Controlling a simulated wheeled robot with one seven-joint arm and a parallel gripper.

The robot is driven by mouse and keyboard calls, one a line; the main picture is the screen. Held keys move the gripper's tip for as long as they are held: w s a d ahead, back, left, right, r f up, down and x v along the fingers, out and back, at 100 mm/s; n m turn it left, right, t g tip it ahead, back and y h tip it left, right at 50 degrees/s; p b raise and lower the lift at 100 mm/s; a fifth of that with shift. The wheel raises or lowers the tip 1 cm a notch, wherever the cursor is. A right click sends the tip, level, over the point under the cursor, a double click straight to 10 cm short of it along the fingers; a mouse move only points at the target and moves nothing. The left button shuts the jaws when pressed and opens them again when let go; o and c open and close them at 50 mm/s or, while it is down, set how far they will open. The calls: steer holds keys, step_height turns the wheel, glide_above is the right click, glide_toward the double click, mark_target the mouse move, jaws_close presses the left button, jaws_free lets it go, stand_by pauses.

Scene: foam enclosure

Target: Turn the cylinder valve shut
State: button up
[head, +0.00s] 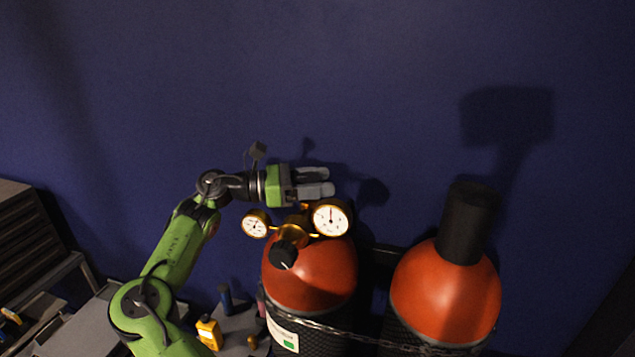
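The left gas cylinder (318,277) has an orange-red dome and a brass regulator (292,233) on top. The regulator carries two round gauges, a left one (256,223) and a right one (330,217), and a black knob (283,255) at the front with a pale mark. My gripper (330,180) reaches in from the left and points right, just above the regulator in the picture. Its two grey fingers are apart with a dark gap between them, and nothing shows in the gap. The cylinder valve's handwheel is not clearly visible; the fingers and gauges cover that area. I cannot tell whether the fingers touch anything.
A second orange-red cylinder (445,294) with a black cap (467,222) stands to the right. A chain (345,333) runs across both cylinders. A plain blue wall (400,80) rises behind, with free room above.

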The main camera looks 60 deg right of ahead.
steer(key=shift+c, duration=1.2)
steer(key=shift+y, duration=0.3)
steer(key=m+g+y, duration=0.2)
steer(key=y, duration=0.1)
steer(key=shift+s+a, duration=0.1)
steer(key=shift+a+f+m+g+y, duration=0.1)
steer(key=shift+a+m+g+y, duration=0.1)
steer(key=shift+m+y, duration=0.5)
steer(key=shift+a+m+g+y, duration=0.1)
steer(key=shift+m+g+y, duration=0.1)
steer(key=shift+m+y, duration=0.45)
steer(key=o, duration=1)
steer(key=shift+o, duration=0.2)
steer(key=shift+d+n, duration=0.1)
steer(key=shift+n, duration=0.25)
